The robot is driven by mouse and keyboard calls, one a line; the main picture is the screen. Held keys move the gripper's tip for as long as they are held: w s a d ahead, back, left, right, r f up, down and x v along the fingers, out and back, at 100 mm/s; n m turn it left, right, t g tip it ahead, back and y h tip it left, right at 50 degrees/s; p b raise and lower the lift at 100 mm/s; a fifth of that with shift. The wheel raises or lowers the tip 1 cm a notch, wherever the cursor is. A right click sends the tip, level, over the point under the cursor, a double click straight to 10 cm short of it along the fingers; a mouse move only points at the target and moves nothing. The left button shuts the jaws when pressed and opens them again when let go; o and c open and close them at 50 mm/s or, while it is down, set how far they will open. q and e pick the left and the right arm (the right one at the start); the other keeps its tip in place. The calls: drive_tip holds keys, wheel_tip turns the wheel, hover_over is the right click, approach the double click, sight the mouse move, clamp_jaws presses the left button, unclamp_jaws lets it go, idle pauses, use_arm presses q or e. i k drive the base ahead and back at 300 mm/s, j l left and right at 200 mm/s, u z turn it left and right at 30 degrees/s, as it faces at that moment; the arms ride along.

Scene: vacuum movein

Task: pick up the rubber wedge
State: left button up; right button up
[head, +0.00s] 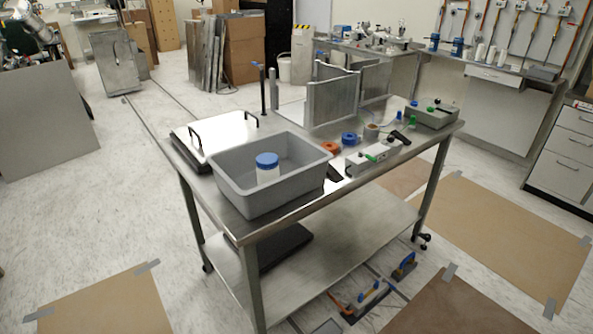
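A small black wedge-shaped piece (334,173) lies on the steel table (345,187) against the right side of the grey bin. Another small black piece (400,137) lies farther right on the table, by the grey box with green parts. Either could be the rubber wedge; I cannot tell which at this size. Neither of my grippers is in view.
The grey bin (228,186) holds a white jar with a blue lid (267,168). A white plate with black handles (213,133) lies behind it. Orange (330,148) and blue (349,138) rings sit mid-table. Upright metal panels (332,100) stand at the table's back edge. Cardboard sheets (515,235) cover floor at right.

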sight(332, 173)
drive_tip(key=i+l+u, duration=0.2)
drive_tip(key=l+u, duration=0.15)
drive_tip(key=u, duration=0.15)
drive_tip(key=i+l+u, duration=0.15)
drive_tip(key=l+u, duration=0.3)
